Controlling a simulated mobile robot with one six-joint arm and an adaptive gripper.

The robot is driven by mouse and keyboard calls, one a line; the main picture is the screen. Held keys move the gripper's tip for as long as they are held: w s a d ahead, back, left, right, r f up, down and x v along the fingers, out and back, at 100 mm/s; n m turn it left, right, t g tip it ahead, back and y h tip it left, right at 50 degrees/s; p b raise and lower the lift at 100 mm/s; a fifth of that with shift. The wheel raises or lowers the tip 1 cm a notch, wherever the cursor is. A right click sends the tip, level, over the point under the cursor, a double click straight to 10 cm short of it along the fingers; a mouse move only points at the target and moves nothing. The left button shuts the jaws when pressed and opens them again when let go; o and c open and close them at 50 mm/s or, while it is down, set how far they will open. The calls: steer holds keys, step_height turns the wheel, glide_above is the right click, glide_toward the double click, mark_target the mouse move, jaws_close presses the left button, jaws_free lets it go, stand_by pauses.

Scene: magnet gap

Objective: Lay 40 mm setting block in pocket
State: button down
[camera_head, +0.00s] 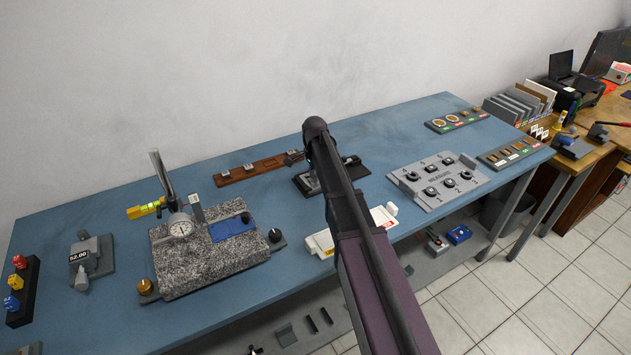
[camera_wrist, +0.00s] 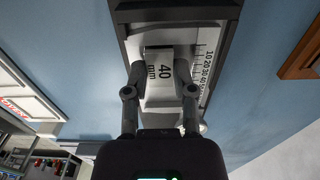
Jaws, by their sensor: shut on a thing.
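The 40 mm setting block (camera_wrist: 160,70) is a pale metal block marked "40 mm" in the wrist view. My gripper (camera_wrist: 161,88) is shut on it, one finger on each side. The block is over or in the pale channel of a dark-framed fixture (camera_wrist: 222,45) with a printed scale along its right side. I cannot tell whether it touches the channel floor. In the head view, the grey and black fixture (camera_head: 308,184) stands at the middle of the bench, and my arm hides the gripper, the block and part of the fixture.
A wooden rack (camera_head: 236,175) with small metal blocks lies left of the fixture; its edge shows in the wrist view (camera_wrist: 302,50). A granite plate (camera_head: 190,262) with a dial gauge stands left. A grey numbered plate (camera_head: 437,181) lies right.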

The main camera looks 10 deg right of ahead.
steer(key=shift+r, duration=0.15)
steer(key=shift+r+p, duration=2.35)
steer(key=shift+p, duration=0.15)
steer(key=shift+s, duration=0.2)
